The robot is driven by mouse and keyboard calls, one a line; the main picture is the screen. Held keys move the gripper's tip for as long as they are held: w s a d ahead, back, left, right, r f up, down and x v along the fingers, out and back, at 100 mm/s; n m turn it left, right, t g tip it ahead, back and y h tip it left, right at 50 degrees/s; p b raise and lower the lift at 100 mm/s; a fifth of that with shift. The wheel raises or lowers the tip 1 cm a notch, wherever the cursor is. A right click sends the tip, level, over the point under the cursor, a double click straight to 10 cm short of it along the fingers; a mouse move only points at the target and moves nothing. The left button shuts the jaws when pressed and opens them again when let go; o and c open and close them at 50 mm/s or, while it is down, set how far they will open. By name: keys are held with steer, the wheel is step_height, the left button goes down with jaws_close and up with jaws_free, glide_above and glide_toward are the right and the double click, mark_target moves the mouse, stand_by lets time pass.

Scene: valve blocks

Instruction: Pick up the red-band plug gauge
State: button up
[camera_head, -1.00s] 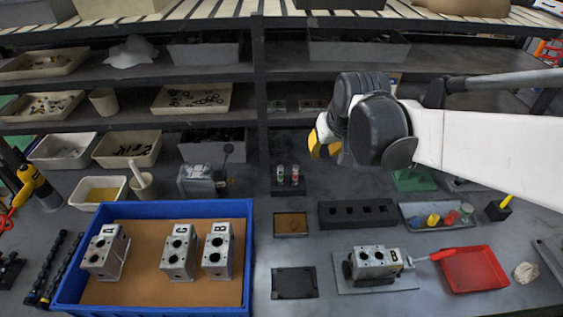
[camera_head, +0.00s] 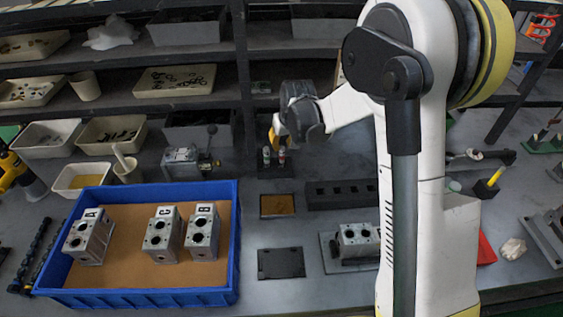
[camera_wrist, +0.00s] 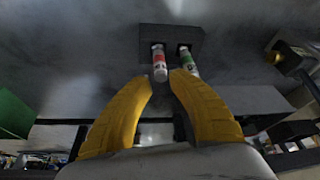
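The red-band plug gauge (camera_wrist: 159,66) stands upright in a dark stand (camera_wrist: 170,40) in the wrist view. The green-band plug gauge (camera_wrist: 187,60) stands beside it, to its right. In the head view the red-band gauge (camera_head: 281,154) is the right one of the pair, partly hidden by my gripper. My gripper (camera_wrist: 162,80) is open, its two yellow fingers spread and empty. The red-band gauge shows in the gap between the fingertips; the right fingertip is close to the green-band gauge. I cannot tell whether anything touches.
A blue tray (camera_head: 140,297) with several lettered valve blocks lies at the front left. A grey valve fixture (camera_head: 189,160) stands left of the gauge stand. A long dark rack (camera_head: 340,194) lies to the right. My arm hides part of the right bench.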

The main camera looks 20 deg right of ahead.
mark_target(283, 149)
steer(key=x, duration=0.1)
steer(key=b+x, duration=0.1)
steer(key=x, duration=0.1)
steer(key=b+x, duration=0.1)
steer(key=x, duration=0.1)
steer(key=shift+s+f, duration=0.2)
steer(key=shift+s, duration=0.1)
steer(key=shift+r, duration=0.1)
jaws_close()
